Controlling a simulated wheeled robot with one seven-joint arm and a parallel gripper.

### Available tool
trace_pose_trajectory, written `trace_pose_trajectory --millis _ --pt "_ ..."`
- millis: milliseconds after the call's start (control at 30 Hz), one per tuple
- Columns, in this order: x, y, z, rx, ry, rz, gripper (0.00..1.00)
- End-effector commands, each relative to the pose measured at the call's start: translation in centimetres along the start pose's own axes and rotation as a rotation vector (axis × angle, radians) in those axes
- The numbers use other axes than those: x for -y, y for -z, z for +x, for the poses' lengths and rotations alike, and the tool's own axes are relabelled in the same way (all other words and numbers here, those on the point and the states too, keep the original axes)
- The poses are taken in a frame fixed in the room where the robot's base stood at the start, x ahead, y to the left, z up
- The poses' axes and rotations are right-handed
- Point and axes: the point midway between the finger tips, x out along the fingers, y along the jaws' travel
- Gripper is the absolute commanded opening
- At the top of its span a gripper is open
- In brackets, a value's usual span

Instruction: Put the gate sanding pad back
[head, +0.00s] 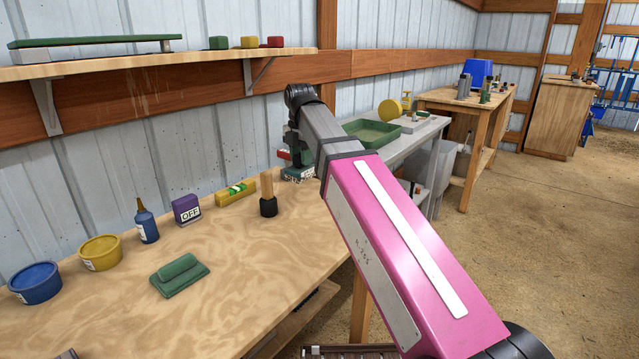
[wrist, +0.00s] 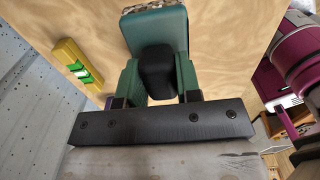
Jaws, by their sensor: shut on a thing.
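The sanding pad is a teal block with a speckled gritty face and a black grip; in the wrist view it (wrist: 155,30) is at the top middle. My gripper (wrist: 158,82) is shut on its black grip, with a green finger on each side. In the head view my gripper (head: 295,140) is beyond my pink arm, above the far part of the workbench (head: 240,290). The pad (head: 299,174) is partly hidden there; I cannot tell whether it touches the bench. A green handled block (head: 180,275) lies at the front of the bench.
On the bench stand a blue tub (head: 35,283), a yellow tub (head: 100,252), a blue bottle (head: 146,222), a purple OFF box (head: 186,208), a yellow level (head: 236,193) and a wooden-handled tool (head: 267,194). A wall shelf (head: 150,66) is above. A grey table (head: 425,135) stands behind.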

Motion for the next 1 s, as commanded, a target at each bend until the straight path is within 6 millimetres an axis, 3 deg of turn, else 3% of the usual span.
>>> trace_pose_trajectory --millis 500,767,1000 --pt "-1.4 -9.6 5.7 -0.001 0.001 0.002 0.00" --pt "-1.4 -10.7 6.8 0.000 0.000 0.001 0.00" --pt "-1.4 -10.6 9.6 0.000 0.001 0.001 0.00"
